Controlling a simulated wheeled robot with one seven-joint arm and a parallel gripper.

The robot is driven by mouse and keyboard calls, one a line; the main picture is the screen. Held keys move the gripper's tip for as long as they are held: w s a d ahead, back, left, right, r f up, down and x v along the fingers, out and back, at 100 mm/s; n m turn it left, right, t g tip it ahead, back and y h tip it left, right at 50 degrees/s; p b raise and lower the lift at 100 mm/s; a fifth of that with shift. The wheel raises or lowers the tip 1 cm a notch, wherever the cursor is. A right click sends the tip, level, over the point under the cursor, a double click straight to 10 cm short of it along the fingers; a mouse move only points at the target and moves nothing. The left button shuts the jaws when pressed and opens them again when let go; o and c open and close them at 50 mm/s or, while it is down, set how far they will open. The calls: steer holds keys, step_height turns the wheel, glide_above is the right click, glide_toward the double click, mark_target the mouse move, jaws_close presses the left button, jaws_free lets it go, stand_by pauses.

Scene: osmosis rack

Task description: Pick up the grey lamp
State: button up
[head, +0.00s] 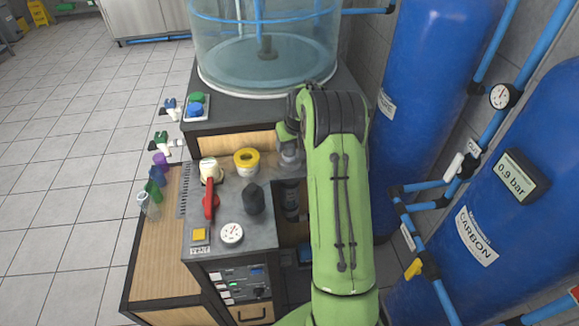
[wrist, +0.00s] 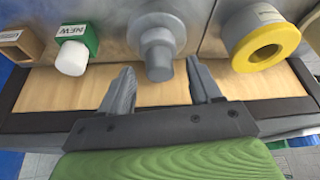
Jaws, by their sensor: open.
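A grey stepped cylinder, which looks like the grey lamp (wrist: 160,38), is in the middle of the wrist view, with a wide body and a narrower end towards me. My gripper (wrist: 163,88) is open, with one finger to each side of the narrow end. The fingers appear empty and I see no clear contact. In the head view my green arm reaches over the right side of the bench and hides most of my gripper and the spot around it.
A green block with a white cap (wrist: 75,50) is on the left. In the head view, a red-handled valve (head: 210,195) and a dark grey piece (head: 254,199) stand on the bench. Blue tanks (head: 425,110) bound the right side.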

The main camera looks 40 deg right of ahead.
steer(key=shift+w+f, duration=0.2)
steer(key=shift+f, duration=0.15)
steer(key=shift+s+r, duration=0.1)
steer(key=shift+c, duration=1.1)
steer(key=c, duration=0.7)
steer(key=shift+o, duration=0.2)
step_height(320, 180, up, 28)
steer(key=p, duration=0.6)
steer(key=shift+p, duration=0.3)
steer(key=shift+d, duration=0.1)
